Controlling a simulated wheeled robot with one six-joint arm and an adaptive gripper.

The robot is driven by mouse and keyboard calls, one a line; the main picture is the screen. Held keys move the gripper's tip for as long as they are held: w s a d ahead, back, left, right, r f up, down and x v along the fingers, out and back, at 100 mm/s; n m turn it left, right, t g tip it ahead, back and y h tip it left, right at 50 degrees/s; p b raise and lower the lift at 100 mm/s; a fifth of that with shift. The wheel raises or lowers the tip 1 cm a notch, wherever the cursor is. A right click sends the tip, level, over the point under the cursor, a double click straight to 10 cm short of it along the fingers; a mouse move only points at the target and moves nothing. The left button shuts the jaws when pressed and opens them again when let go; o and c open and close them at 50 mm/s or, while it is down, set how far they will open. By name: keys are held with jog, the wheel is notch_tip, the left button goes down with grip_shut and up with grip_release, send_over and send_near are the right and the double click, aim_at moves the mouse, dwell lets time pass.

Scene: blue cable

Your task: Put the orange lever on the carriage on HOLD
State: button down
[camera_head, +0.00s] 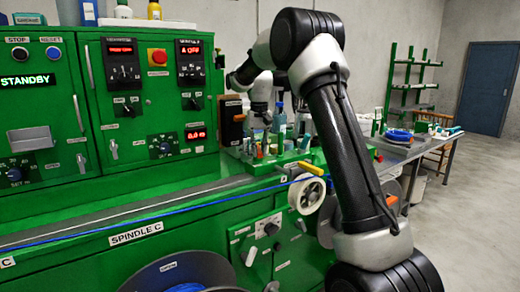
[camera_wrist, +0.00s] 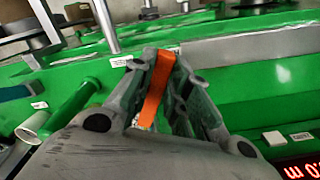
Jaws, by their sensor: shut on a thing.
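In the wrist view, my gripper (camera_wrist: 158,62) is closed around an orange lever (camera_wrist: 154,95), a flat strip held between its two fingers. The lever's lower end and pivot are hidden by the gripper. Small white labels lie on the green surface near the fingertips; their words are too small to read, so I cannot tell which mark the lever stands at. In the head view, my arm reaches over to the green carriage (camera_head: 290,158) at the end of the machine. The lever is not clearly seen there.
A yellow handle (camera_head: 311,168) sticks out near a white spool (camera_head: 307,195) at the front of the machine. A blue cable (camera_head: 150,212) runs along the bench. Bottles (camera_head: 279,118) stand close behind the carriage. A green tube (camera_wrist: 70,108) lies left of my fingers.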

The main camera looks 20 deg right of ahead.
aim_at(259, 151)
dwell(0.3)
jog(key=c, duration=1.4)
grip_release()
jog(key=shift+o, duration=0.2)
jog(key=shift+r, duration=0.15)
notch_tip(259, 151, up, 12)
